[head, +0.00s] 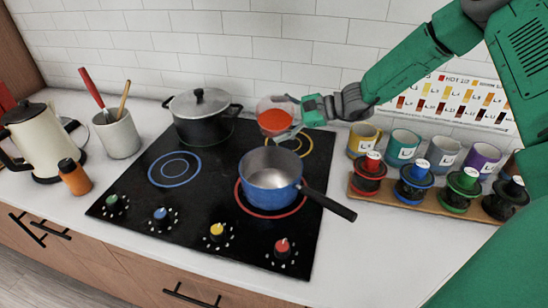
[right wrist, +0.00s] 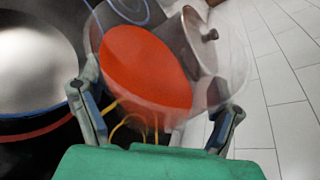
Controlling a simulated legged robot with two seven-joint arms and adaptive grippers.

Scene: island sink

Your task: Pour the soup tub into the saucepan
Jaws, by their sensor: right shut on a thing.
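The soup tub (head: 274,119) is a clear round container with orange-red soup in it. My right gripper (head: 297,128) is shut on the tub and holds it up beside the far rim of the saucepan. In the right wrist view the tub (right wrist: 146,68) sits between the two fingers (right wrist: 158,112), with soup inside; I cannot tell how far it tilts. The blue saucepan (head: 268,190) stands on the front right burner, its black handle toward the lower right. Its bare grey inside (right wrist: 35,55) shows at the left of the right wrist view. My left gripper is not in view.
A black lidded pot (head: 202,126) stands on the back left of the black cooktop (head: 140,210). Mugs (head: 403,147) and a wooden rack (head: 430,199) of coloured-lid jars stand to the right. A utensil crock (head: 118,136), orange bottle (head: 74,177) and kettle (head: 35,140) stand left.

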